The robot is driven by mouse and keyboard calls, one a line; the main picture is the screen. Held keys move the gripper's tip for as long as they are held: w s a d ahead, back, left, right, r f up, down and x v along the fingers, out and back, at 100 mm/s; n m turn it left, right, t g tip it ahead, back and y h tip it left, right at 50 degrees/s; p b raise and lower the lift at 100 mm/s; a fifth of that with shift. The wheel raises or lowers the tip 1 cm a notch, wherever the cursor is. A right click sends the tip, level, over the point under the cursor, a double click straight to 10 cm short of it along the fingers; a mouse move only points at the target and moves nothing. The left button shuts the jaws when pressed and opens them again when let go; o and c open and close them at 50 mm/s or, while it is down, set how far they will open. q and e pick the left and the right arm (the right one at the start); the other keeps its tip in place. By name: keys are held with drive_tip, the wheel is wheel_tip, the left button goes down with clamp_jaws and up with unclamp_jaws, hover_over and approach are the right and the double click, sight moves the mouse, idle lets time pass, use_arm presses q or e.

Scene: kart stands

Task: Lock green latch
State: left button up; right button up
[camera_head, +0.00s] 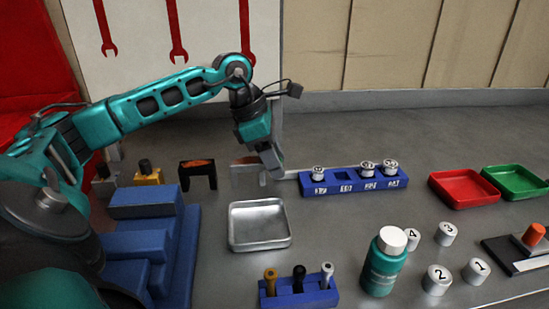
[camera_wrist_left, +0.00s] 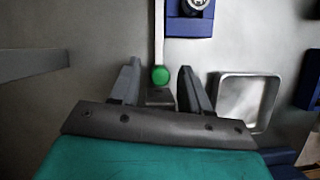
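The green latch shows in the left wrist view as a round green knob (camera_wrist_left: 160,75) at the end of a pale straight bar (camera_wrist_left: 159,35). My left gripper (camera_wrist_left: 158,88) is open, with one finger on each side of the knob and a gap to each. The fingers do not press on it; whether they are level with it in height I cannot tell. In the head view my left gripper (camera_head: 272,168) points down at the left end of the pale bar (camera_head: 291,175), and the knob is hidden. My right gripper is not in view.
A blue rack (camera_head: 352,184) with several numbered weights stands right of the gripper. A metal tray (camera_head: 258,244) lies in front, near a blue tool holder (camera_head: 300,298) and a green bottle (camera_head: 384,265). Blue steps (camera_head: 150,245) stand left. Red (camera_head: 463,189) and green (camera_head: 516,183) trays lie right.

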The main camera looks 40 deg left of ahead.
sight(296, 171)
use_arm(q)
clamp_jaws()
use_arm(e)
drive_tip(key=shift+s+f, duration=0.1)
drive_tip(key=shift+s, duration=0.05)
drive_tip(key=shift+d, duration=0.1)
use_arm(q)
drive_tip(key=shift+w+d+r, duration=0.15)
drive_tip(key=shift+w+d+p, duration=0.6)
drive_tip(key=shift+w+p, duration=0.1)
drive_tip(key=shift+w, duration=0.05)
drive_tip(key=shift+w+d, duration=0.2)
drive_tip(key=shift+w, duration=0.1)
unclamp_jaws()
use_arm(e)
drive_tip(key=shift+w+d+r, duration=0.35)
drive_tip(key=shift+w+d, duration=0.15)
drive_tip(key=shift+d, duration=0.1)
